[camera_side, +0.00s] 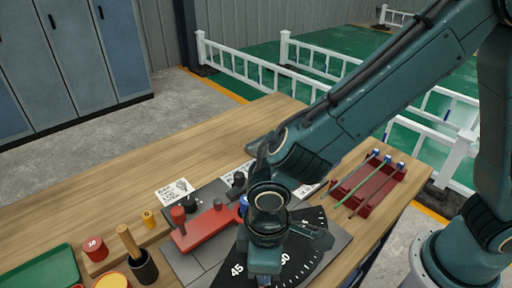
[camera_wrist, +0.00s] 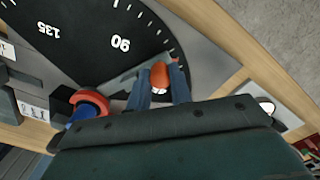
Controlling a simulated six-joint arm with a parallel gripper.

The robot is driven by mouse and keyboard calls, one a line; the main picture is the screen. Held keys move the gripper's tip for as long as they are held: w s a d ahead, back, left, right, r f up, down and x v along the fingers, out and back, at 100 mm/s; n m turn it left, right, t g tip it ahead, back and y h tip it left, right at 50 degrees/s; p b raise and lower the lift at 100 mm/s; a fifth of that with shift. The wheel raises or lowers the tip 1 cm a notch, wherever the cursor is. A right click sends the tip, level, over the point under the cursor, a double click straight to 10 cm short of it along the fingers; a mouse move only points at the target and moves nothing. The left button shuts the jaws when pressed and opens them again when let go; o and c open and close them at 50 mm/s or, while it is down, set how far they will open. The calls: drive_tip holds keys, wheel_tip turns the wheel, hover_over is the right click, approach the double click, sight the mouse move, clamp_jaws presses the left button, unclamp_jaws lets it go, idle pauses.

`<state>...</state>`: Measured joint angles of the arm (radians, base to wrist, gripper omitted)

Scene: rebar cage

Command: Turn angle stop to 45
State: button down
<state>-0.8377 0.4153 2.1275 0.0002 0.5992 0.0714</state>
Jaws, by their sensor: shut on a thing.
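The angle stop's orange-red knob (camera_wrist: 160,76) is between my gripper's two blue-grey fingers (camera_wrist: 165,88) in the wrist view, and they are shut on it. A grey bar (camera_wrist: 126,80) lies beside the knob over the black dial (camera_wrist: 85,30). White marks 90 and 135 show there. In the side view the dial (camera_side: 312,258) shows 45 and 90. My gripper (camera_side: 264,280) is low over it near these marks, and its wrist hides the knob. The exact angle at which the stop points cannot be told.
A red tool (camera_side: 195,238) stands left of the dial on the grey plate. A red rack (camera_side: 368,190) with several rods is on the right. A black cup (camera_side: 144,268) with a wooden handle and a green tray (camera_side: 45,270) are at the left. The back table is mostly clear.

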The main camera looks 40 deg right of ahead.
drive_tip(key=shift+w+a+m, duration=0.35)
drive_tip(key=shift+a+m, duration=0.15)
drive_tip(key=shift+a, duration=0.05)
drive_tip(key=shift+w+a+m, duration=0.35)
drive_tip(key=shift+a+m, duration=0.15)
drive_tip(key=shift+a, duration=0.05)
drive_tip(key=c, duration=1.3)
unclamp_jaws()
drive_tip(key=shift+o, duration=0.2)
drive_tip(key=shift+r, duration=0.15)
wheel_tip(320, 180, up, 14)
drive_tip(key=shift+f, duration=0.2)
